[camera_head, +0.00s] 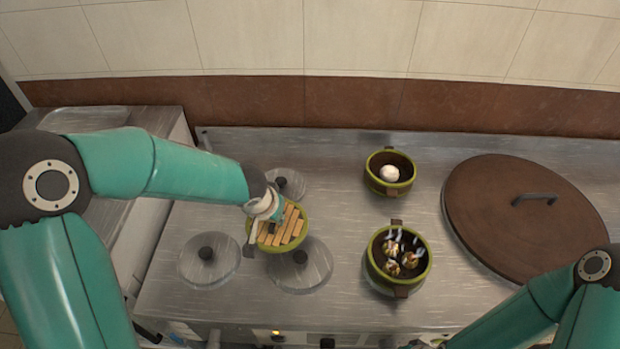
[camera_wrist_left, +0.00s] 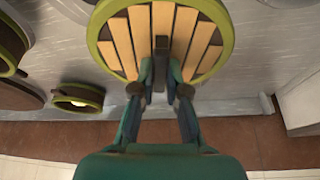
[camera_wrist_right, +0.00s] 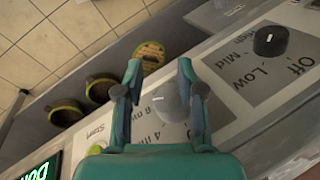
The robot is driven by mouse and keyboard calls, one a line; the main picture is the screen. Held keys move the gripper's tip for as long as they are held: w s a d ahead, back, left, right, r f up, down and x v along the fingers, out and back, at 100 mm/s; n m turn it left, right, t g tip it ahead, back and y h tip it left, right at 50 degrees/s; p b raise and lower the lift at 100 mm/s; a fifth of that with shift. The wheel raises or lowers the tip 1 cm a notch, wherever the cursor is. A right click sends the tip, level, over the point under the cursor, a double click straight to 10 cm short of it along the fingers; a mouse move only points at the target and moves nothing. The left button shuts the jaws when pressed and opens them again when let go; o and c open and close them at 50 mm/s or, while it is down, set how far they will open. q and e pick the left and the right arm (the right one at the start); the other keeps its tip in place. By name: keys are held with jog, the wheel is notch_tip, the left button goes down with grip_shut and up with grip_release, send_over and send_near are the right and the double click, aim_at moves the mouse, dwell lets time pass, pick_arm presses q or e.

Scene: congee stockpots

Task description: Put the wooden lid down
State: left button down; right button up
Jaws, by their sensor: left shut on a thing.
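The wooden lid (camera_head: 287,228) has pale slats and a green rim. My left gripper (camera_head: 266,208) is above it in the head view. In the left wrist view the gripper (camera_wrist_left: 160,72) is shut on the dark handle at the middle of the lid (camera_wrist_left: 124,45). The lid is over the counter among the glass lids; I cannot tell whether it touches anything below. My right gripper (camera_wrist_right: 160,72) is open, with its fingers apart near a grey knob (camera_wrist_right: 172,100) on the front panel. Its tips are not clear in the head view.
Glass lids with black knobs lie left (camera_head: 208,258), behind (camera_head: 287,184) and in front (camera_head: 302,265) of the wooden lid. A green pot (camera_head: 405,187) holds a white ball; another (camera_head: 427,272) holds several patterned pieces. A large brown lid (camera_head: 480,220) lies right. Bare counter (camera_head: 335,200) shows between.

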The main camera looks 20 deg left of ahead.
pick_arm(q)
jog(key=shift+a, duration=0.1)
jog(key=w+a+r+n, duration=0.1)
jog(key=w+a+r, duration=0.4)
jog(key=w+a, duration=0.15)
jog(key=w+a+r+n+y+b, duration=0.1)
jog(key=w+a+r, duration=0.35)
jog(key=a, duration=0.35)
jog(key=w+a+r+n, duration=0.1)
jog(key=w+a+r, duration=0.3)
jog(key=w+a, duration=0.25)
jog(key=f, duration=0.6)
jog(key=f+b, duration=0.1)
jog(key=f, duration=0.6)
jog(key=f+b, duration=0.1)
jog(key=f, duration=0.5)
jog(key=shift+s+a+f, duration=0.25)
jog(key=shift+a+f, duration=0.1)
jog(key=shift+a, duration=0.05)
jog(key=shift+f+b, duration=0.2)
jog(key=shift+b, duration=0.15)
jog(key=c, duration=1.2)
grip_release()
